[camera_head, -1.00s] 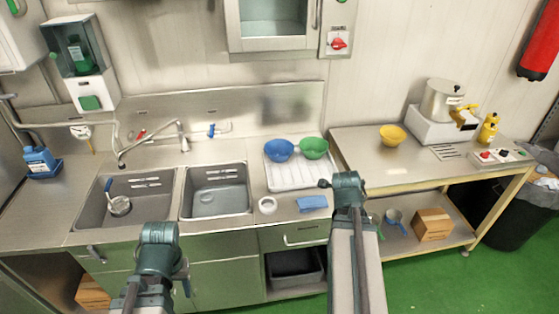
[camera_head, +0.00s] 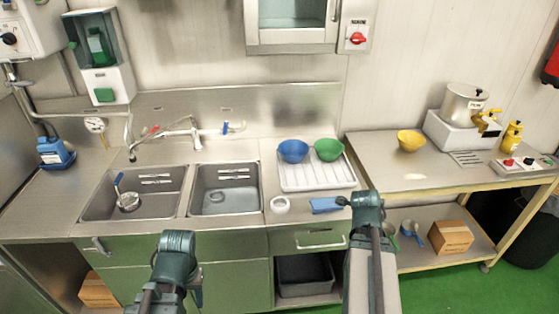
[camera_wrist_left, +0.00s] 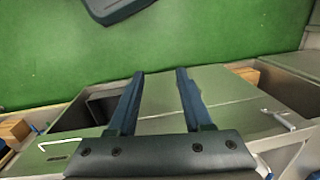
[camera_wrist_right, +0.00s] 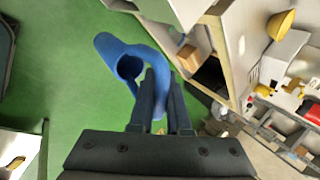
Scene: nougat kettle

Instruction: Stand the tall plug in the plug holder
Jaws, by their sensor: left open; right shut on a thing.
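My right gripper (camera_wrist_right: 160,74) is shut on a blue, curved, hollow thing (camera_wrist_right: 118,55) in the right wrist view. I cannot tell for sure whether this is the tall plug. The head view does not show it clearly. A small white ring (camera_head: 280,205) lies on the counter in front of the drying tray; I cannot tell whether it is the plug holder. My left gripper (camera_wrist_left: 158,74) is open and empty in the left wrist view, pointing over the green floor. In the head view my left arm (camera_head: 175,245) stands in front of the sink cabinet.
Left sink (camera_head: 100,205) holds a blue-handled strainer (camera_head: 127,201); right sink (camera_head: 240,203) looks empty. A white drying tray (camera_head: 318,181) bears blue (camera_head: 293,151) and green (camera_head: 328,150) bowls. A blue cloth (camera_head: 324,205) lies near my right arm. A side table (camera_head: 390,165) stands right.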

